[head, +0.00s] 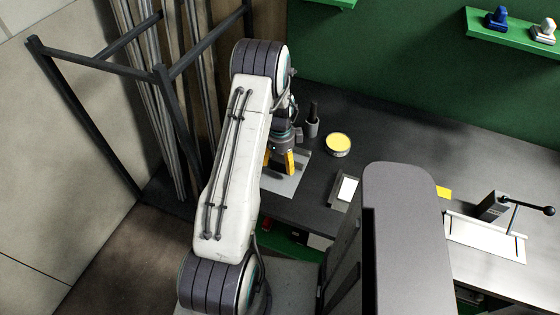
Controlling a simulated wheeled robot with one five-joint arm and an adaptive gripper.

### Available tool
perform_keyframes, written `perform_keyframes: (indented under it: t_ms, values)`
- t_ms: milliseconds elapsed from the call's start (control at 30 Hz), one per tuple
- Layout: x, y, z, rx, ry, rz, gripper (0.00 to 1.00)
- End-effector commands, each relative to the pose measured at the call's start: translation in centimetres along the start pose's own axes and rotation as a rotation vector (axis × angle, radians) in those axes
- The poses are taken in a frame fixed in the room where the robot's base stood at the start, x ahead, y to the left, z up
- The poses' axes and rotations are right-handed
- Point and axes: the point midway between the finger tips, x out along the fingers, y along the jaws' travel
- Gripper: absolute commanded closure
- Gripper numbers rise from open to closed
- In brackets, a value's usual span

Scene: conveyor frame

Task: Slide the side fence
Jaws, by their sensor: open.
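My gripper (278,162), with yellow fingers, points down over a light grey plate (286,184) on the dark bench. Its fingers are apart, and I see nothing held between them. A short dark upright bar (303,159) stands at the plate's right side, just right of the right finger. It may be the side fence, but it is too small to be sure. My arm hides the plate's left part and whatever lies there. I cannot tell whether the fingers touch the bar or the plate.
Right of the plate are a dark cup (312,127), a round yellow-topped tin (338,144) and a small tray with a white card (347,189). A clamp-like fixture (493,207) stands far right. A dark rack (100,62) holds long bars at left.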

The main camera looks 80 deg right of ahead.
Motion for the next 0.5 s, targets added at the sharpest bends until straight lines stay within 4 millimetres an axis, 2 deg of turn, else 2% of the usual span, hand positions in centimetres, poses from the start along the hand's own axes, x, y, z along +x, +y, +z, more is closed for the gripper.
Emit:
perform_keyframes:
  t_ms: [200,500]
  values:
    - [1.12,0.04,-0.01,-0.001,0.000,0.001,0.26]
    - [1.28,0.02,-0.01,-0.001,0.000,0.000,0.26]
